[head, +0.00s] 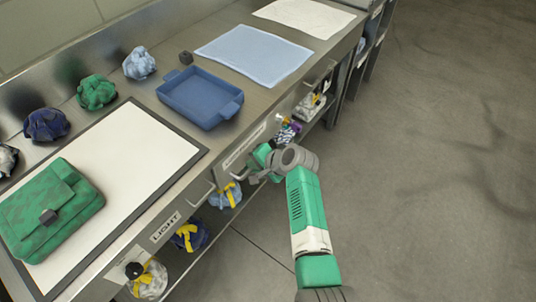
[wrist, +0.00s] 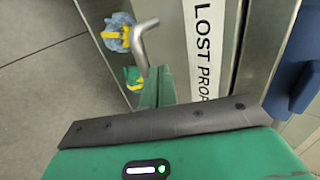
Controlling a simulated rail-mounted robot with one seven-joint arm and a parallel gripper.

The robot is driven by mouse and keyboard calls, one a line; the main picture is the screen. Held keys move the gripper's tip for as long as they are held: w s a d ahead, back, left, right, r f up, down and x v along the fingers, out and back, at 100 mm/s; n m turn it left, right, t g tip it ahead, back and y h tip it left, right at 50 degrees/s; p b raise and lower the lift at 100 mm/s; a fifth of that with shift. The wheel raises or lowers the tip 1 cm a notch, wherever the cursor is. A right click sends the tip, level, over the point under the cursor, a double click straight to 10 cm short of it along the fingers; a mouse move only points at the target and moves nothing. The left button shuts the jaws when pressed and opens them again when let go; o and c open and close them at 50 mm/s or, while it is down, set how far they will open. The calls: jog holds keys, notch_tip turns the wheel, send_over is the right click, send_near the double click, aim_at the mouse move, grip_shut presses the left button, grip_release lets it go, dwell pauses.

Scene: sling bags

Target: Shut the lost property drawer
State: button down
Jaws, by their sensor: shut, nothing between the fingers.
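The lost property drawer has a metal front with a white label reading "LOST PROP…" (wrist: 205,45), partly cut off by my gripper's body. A bent metal handle (wrist: 143,45) shows beside the label in the wrist view. In the head view the label strip (head: 244,146) is on the bench front, just left of my gripper (head: 262,162). My gripper is shut and empty, close in front of the drawer front. Its tips are largely hidden in both views, so contact with the drawer or handle cannot be told. How far the drawer stands out is unclear.
A blue tray (head: 200,97), a light blue cloth (head: 253,55) and a green bag (head: 50,212) on a white mat (head: 112,155) are on the bench. Bundled bags with yellow straps (head: 190,236) sit on the shelf below. The floor (head: 440,150) at right is clear.

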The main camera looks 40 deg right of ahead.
jog(key=p+v, duration=0.4)
jog(key=v, duration=0.7)
jog(key=shift+s+d+f, duration=0.15)
jog(key=shift+s+f, duration=0.15)
jog(key=shift+s, duration=0.15)
